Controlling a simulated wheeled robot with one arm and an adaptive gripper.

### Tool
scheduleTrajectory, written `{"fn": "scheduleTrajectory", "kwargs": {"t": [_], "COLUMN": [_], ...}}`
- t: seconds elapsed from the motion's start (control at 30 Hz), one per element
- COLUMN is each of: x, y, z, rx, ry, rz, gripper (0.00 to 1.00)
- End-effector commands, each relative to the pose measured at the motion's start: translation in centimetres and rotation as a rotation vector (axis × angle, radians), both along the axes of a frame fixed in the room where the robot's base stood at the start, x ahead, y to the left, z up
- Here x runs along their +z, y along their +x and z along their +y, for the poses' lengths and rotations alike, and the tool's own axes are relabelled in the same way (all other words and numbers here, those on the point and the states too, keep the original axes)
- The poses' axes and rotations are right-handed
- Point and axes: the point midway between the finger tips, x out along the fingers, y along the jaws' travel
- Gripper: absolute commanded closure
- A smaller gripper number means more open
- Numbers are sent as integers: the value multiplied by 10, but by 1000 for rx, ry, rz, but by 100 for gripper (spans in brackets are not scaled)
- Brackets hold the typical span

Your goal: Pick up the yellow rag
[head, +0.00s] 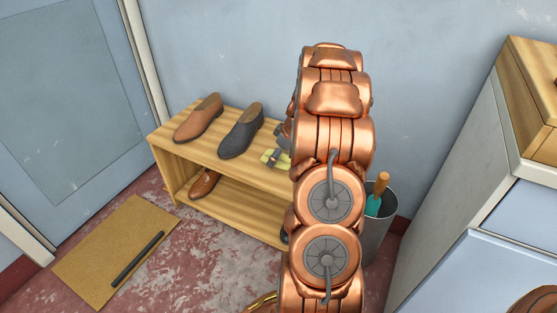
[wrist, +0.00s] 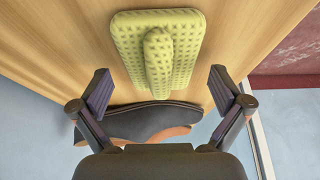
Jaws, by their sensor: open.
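The yellow rag (wrist: 125,45) is a yellow-green waffle-textured cloth with a raised fold down its middle. It lies flat on the wooden top of the bench and also shows in the head view (head: 267,155), partly hidden by my arm. My gripper (wrist: 159,78) is open and empty in the wrist view. Its two dark fingers stand wide apart, just short of the rag, with the rag's near end centred between them. In the head view the gripper is mostly hidden behind my arm.
On the bench (head: 175,142), a dark grey shoe (head: 240,132) stands left of the rag and a brown shoe (head: 198,118) farther left. Another brown shoe (head: 203,184) is on the lower shelf. A grey bin (head: 378,232) stands right of my arm. A mat (head: 105,245) holds a dark bar (head: 138,259).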

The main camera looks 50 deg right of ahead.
Motion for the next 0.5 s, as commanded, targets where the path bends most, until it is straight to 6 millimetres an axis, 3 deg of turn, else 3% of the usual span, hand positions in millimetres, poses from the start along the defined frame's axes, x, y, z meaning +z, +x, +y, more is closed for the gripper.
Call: {"fn": "scheduleTrajectory", "kwargs": {"t": [0.1,0.5], "x": [1,1], "y": [0,0], "z": [0,0], "rx": [0,0], "ry": [0,0], "rz": [0,0], "gripper": [0,42]}}
